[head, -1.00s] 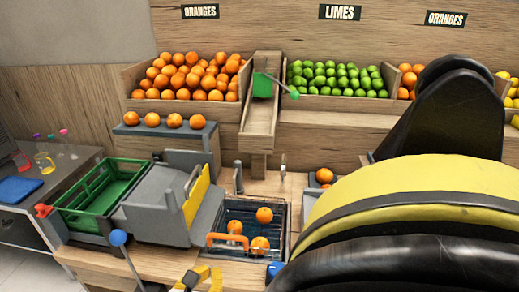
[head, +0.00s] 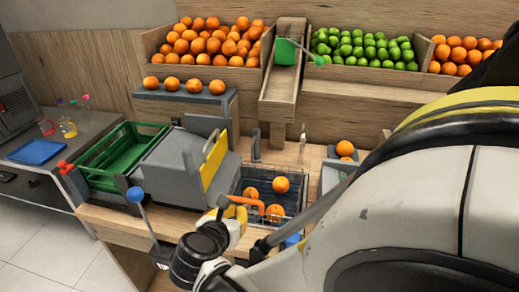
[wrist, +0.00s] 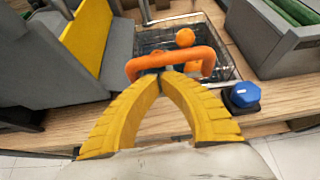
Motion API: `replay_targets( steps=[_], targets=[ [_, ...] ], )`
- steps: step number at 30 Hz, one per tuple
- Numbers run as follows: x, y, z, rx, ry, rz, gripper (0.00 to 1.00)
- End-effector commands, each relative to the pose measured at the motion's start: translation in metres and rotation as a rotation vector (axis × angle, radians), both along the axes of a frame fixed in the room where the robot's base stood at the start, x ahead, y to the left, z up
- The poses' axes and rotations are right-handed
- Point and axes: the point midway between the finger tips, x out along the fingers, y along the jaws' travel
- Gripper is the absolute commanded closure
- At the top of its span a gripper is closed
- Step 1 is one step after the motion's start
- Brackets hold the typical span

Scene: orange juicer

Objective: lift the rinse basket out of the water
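The rinse basket (head: 295,207) is a dark wire basket in the water basin, with several oranges (head: 281,184) in or at it. Its orange handle (head: 272,209) is on the near side and also shows in the wrist view (wrist: 196,54). My gripper (head: 236,208) reaches it from the near side. In the wrist view its yellow fingers (wrist: 164,74) converge at the handle's middle, and they look shut on it. The exact contact is partly hidden. The basket looks low in the basin.
A grey machine with a yellow panel (head: 215,160) stands left of the basin, a green crate (head: 120,150) beyond it. A blue knob (wrist: 244,95) sits by the basin's near edge. A blue-topped lever (head: 136,195) stands front left. A wooden chute (head: 284,80) rises behind.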

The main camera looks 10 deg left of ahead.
Motion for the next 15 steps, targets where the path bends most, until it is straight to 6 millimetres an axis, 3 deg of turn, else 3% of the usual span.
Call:
replay_targets(
  steps=[11, 15],
  targets=[
    [0.000, 0.000, 0.003, 0.000, 0.000, 0.000, 1.00],
    [0.001, 0.000, 0.020, 0.000, 0.000, 0.000, 1.00]
  ],
)
